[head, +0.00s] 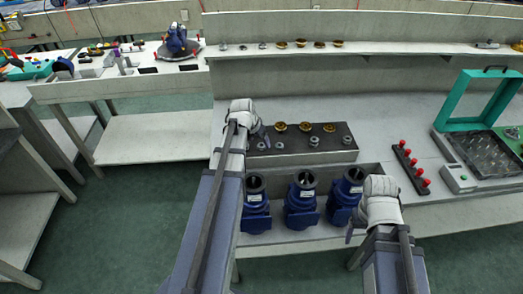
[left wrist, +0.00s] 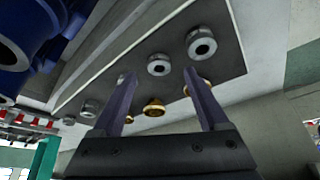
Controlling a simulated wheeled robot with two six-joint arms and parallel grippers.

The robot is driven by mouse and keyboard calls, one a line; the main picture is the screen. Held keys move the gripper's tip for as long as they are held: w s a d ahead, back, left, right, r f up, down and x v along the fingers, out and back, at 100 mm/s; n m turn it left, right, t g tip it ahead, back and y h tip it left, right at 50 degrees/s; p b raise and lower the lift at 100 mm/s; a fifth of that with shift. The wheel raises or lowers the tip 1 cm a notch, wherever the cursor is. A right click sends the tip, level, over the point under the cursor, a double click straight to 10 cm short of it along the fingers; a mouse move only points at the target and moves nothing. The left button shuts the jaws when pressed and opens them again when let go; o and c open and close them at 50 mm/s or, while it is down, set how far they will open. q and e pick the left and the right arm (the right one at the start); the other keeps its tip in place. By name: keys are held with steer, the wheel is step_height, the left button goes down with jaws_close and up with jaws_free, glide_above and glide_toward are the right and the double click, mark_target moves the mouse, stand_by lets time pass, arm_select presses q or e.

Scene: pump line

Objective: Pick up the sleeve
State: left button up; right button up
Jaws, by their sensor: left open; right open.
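Small grey metal rings, sleeve-like in shape, sit on a dark mat (head: 330,155) on the bench; I cannot tell which is the sleeve. In the head view one grey ring (head: 280,146) is just right of my left gripper (head: 264,137), another (head: 314,141) is in the middle and a third (head: 347,140) is at the right. In the left wrist view, one ring (left wrist: 158,64) shows between the fingertips of my open, empty left gripper (left wrist: 159,76), and another (left wrist: 201,43) is up and right. My right gripper (head: 352,234) is open and empty at the bench's front, by the right blue pump.
Brass pieces (head: 305,127) stand behind the grey rings. Blue pump bodies (head: 301,203) stand in front of the mat. A rack with red knobs (head: 411,168) and a green-framed fixture (head: 480,123) are at right. A shelf (head: 350,49) with small parts runs behind.

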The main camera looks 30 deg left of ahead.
mark_target(260, 147)
arm_select(q)
steer(key=b+x, duration=0.2)
steer(key=x, duration=0.1)
steer(key=shift+c, duration=0.4)
jaws_close()
